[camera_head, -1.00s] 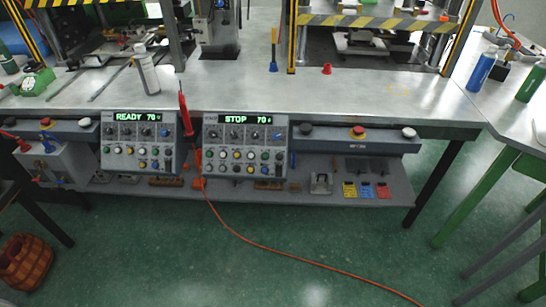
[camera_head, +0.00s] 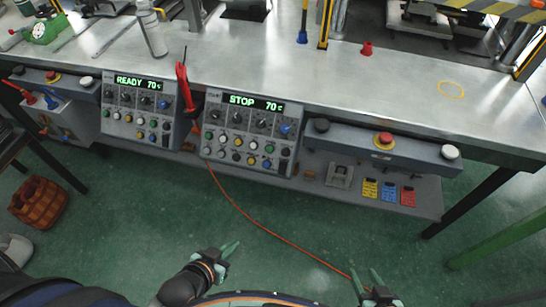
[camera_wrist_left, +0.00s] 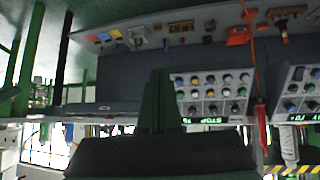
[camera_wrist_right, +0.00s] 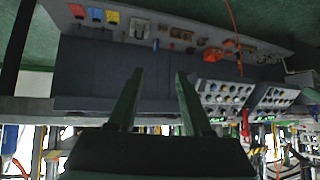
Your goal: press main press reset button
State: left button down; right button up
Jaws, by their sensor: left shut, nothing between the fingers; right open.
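Two grey control panels hang at the table's front edge. The right panel (camera_head: 246,148) has a green display reading STOP 70, and the left panel (camera_head: 137,110) reads READY 70. Both carry dark knobs and rows of small coloured buttons; their labels are too small to read. The STOP panel also shows inverted in the left wrist view (camera_wrist_left: 213,93) and in the right wrist view (camera_wrist_right: 222,94). My left gripper (camera_head: 232,247) is shut and empty, low in front of the panels and apart from them. My right gripper (camera_head: 366,276) is open and empty, further right.
A grey bar (camera_head: 350,140) right of the STOP panel bears a red mushroom button (camera_head: 384,138) on yellow and a white button (camera_head: 450,152). A red tool (camera_head: 184,86) stands between the panels. An orange cable (camera_head: 260,234) crosses the green floor. A basket (camera_head: 38,203) stands left.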

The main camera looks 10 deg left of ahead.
pick_arm(q)
jog(key=shift+s, duration=0.15)
pick_arm(e)
jog(key=shift+s, duration=0.2)
pick_arm(q)
jog(key=w+n+t+h+b, duration=0.2)
jog(key=w+n+t+b, duration=0.3)
jog(key=w+b, duration=1.5)
jog(key=t+b, duration=0.3)
jog(key=shift+w+d+r+t, duration=0.25)
jog(key=shift+d+t, duration=0.15)
pick_arm(e)
jog(key=w+a+f+n+t+y, duration=0.1)
jog(key=w+a+f+t, duration=0.1)
jog(key=w+f+t, duration=0.2)
jog(key=w+f, duration=0.2)
jog(key=w, duration=0.2)
jog(key=shift+f+n+t+y, duration=0.15)
jog(key=shift+n+t+y, duration=0.15)
jog(key=shift+n+t, duration=0.1)
jog(key=shift+a, duration=0.1)
